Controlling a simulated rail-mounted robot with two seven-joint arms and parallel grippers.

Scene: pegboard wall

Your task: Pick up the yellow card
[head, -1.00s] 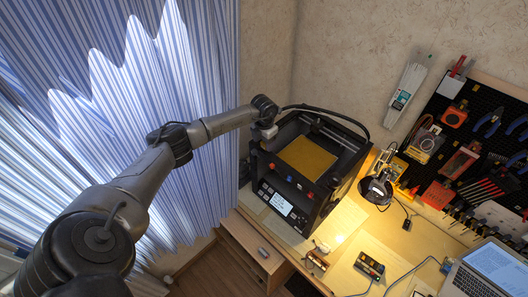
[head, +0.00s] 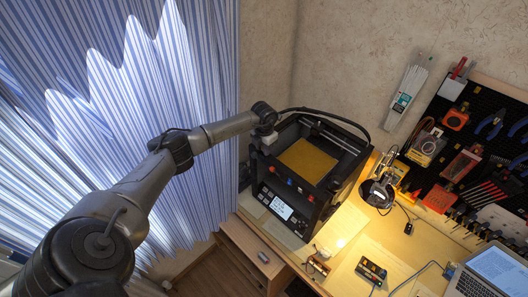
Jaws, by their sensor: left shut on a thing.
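A flat yellow panel (head: 308,161) lies inside the black box-shaped machine (head: 336,178); I cannot tell if it is the yellow card. No other clear yellow card shows. My left gripper (head: 268,139) is at the upper left corner of the machine, left of the panel. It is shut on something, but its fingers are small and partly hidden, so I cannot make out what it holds. My right gripper is not in view.
The workbench (head: 344,226) holds a small electronics board (head: 371,270), a round lamp (head: 376,192) and a laptop (head: 488,271). A black pegboard (head: 478,130) with tools hangs on the right. A striped curtain (head: 130,90) fills the left. Open floor lies below.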

